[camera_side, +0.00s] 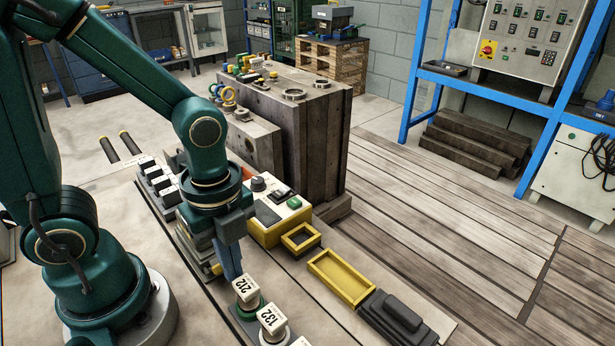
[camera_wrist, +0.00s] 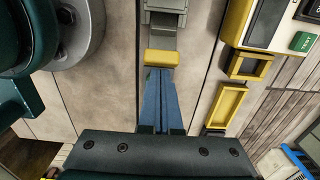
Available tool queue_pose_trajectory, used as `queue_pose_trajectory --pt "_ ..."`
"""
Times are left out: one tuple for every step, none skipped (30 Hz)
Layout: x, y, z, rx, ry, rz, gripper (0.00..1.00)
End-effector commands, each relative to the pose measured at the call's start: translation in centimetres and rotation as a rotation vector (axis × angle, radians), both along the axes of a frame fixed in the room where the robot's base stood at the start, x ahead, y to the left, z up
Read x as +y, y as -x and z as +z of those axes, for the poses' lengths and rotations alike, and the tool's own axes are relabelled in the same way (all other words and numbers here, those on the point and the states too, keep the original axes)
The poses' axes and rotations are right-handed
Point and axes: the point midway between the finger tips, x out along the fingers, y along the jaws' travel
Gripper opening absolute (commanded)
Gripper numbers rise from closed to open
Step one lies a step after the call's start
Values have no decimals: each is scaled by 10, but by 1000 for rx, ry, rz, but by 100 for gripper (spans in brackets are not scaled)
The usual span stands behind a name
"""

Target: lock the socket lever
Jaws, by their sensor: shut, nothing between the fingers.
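The socket lever shows in the wrist view as a grey arm (camera_wrist: 163,38) with a yellow end piece (camera_wrist: 162,57). It joins a grey socket body (camera_wrist: 166,5) at the top edge, which is cut off by the frame. My gripper (camera_wrist: 160,72) has its blue fingers together with nothing between them. The fingertips lie right at the near side of the yellow end piece; I cannot tell whether they touch it. In the side view my gripper (camera_side: 232,274) points down and its wrist hides most of the socket and lever.
Numbered blocks marked 212 (camera_side: 246,288) and 132 (camera_side: 272,319) stand close in front of my gripper. A yellow control box (camera_side: 268,232), a small yellow frame (camera_side: 301,239), a yellow tray (camera_side: 342,278) and a black block (camera_side: 397,313) line the right side of the bench.

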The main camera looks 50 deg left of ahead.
Motion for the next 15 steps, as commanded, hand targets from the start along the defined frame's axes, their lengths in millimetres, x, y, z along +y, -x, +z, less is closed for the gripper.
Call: queue_pose_trajectory --pt "2 0 0 0 0 2 0" --pt "3 0 0 0 0 1 0" --pt "4 0 1 0 0 2 0" --pt "5 0 1 0 0 2 0" --pt "5 0 1 0 0 2 0" --pt "6 0 1 0 0 1 0" --pt "7 0 1 0 0 1 0" --pt "8 0 1 0 -1 1 0" --pt "9 0 2 0 -1 1 0" --pt "10 0 2 0 -1 1 0" --pt "11 0 2 0 -1 1 0" --pt "12 0 2 0 -1 0 0" --pt "13 0 2 1 -1 0 0" --pt "13 1 2 1 -1 0 0" --pt "14 1 2 1 -1 0 0"
